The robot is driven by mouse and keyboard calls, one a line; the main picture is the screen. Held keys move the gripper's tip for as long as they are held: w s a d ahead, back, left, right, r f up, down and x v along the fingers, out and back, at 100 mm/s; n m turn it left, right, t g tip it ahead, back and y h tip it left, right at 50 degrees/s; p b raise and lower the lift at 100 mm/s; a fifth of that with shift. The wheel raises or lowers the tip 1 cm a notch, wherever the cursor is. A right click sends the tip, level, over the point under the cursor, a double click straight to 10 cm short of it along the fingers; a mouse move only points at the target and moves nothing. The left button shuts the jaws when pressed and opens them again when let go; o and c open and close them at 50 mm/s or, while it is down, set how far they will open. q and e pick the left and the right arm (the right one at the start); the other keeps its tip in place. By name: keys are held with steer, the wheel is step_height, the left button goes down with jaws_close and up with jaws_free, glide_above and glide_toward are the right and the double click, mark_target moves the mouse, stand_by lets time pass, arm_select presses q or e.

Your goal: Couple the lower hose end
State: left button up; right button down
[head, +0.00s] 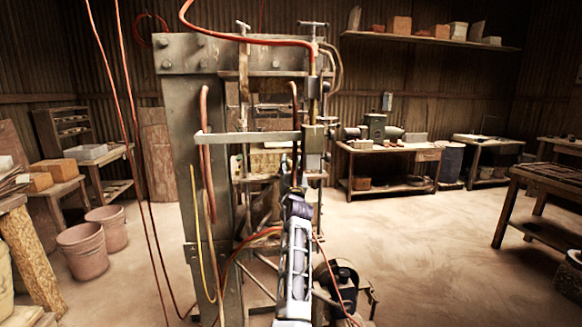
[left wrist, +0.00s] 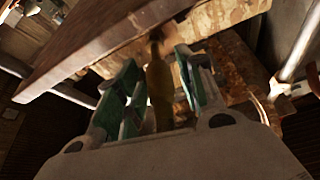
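My left gripper (head: 297,192) comes up from the bottom middle of the head view, in front of the press. In the left wrist view its two green-padded fingers (left wrist: 158,82) stand on either side of a slim brass-brown piece (left wrist: 159,95), which may be the hose end. The fingers are close to it, but whether they touch it cannot be told. The piece's far end lies in shadow near a brown slab edge. A dark red hose (head: 294,105) runs down the press just above my gripper. The lower coupling point is not clearly seen. My right gripper is not in view.
The steel press frame (head: 185,130) has a crossbar (head: 240,137) and several hanging hoses close to my arm. A dark motor-like unit (head: 340,280) stands at the lower right of the press. Buckets (head: 83,250) stand at left.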

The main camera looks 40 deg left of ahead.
arm_select(q)
steer(key=shift+s+d+f, duration=0.1)
stand_by(0.3)
steer(key=v, duration=0.7)
stand_by(0.4)
steer(key=shift+s+d+f, duration=0.15)
steer(key=shift+s, duration=0.05)
stand_by(0.6)
